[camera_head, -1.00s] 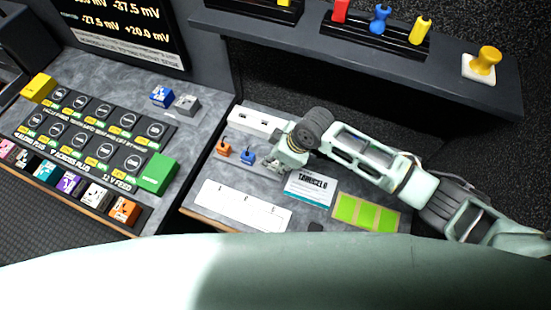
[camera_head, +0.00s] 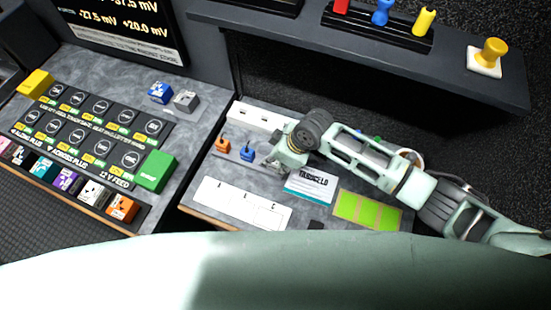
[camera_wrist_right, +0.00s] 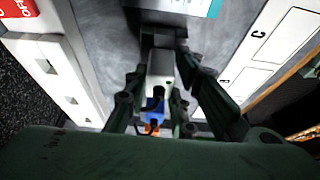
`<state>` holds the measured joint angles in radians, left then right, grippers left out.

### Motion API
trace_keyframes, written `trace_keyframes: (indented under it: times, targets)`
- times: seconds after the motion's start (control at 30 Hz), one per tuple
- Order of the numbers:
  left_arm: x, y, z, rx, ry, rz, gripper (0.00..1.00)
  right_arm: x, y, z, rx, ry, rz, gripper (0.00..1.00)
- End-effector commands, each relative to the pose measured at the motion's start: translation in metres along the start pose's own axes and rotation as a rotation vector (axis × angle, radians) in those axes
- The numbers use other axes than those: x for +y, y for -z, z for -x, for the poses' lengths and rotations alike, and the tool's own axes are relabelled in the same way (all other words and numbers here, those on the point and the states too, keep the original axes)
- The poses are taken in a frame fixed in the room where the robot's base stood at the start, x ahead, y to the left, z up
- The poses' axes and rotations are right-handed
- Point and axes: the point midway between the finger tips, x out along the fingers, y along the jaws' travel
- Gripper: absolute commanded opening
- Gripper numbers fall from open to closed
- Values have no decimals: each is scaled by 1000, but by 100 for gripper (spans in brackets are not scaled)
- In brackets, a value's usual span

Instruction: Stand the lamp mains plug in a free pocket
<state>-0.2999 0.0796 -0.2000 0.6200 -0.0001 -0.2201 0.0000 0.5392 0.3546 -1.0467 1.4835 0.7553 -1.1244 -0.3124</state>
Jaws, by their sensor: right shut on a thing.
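My right gripper (camera_head: 276,163) is low over the right-hand desk, just right of a small grey rack (camera_head: 232,158). An orange plug (camera_head: 222,145) and a blue plug (camera_head: 247,153) stand in the rack. In the right wrist view my fingers (camera_wrist_right: 163,62) are closed around a pale block (camera_wrist_right: 160,70), which I take to be the lamp mains plug; its outline is partly hidden. The blue plug (camera_wrist_right: 153,103) and orange plug (camera_wrist_right: 152,128) show behind it, in line. I cannot tell whether the held thing touches the rack. My left gripper is out of view.
A white socket strip (camera_head: 257,116) lies behind the rack. A white lettered card (camera_head: 243,204), a name card (camera_head: 312,184) and green squares (camera_head: 367,208) lie in front and to the right. A shelf (camera_head: 460,90) overhangs the desk at the back.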

Motion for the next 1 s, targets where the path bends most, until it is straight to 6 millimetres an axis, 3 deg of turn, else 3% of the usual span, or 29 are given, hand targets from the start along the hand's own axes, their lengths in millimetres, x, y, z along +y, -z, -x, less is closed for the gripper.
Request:
trace_keyframes:
  times: [0.03, 0.07, 0.3, 0.67, 1.0]
  targets:
    - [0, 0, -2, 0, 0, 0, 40, 0, 0, -2, 1, 0, 0, 0]
    - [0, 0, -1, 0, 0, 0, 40, 0, 0, -1, 1, 0, 0, 25]
    - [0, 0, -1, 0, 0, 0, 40, 0, 0, -1, 1, 0, 0, 45]
    - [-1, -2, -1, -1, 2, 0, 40, 0, 0, 4, 1, 0, 1, 45]
    - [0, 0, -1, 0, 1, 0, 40, 1, -1, 56, 1, -2, 2, 45]
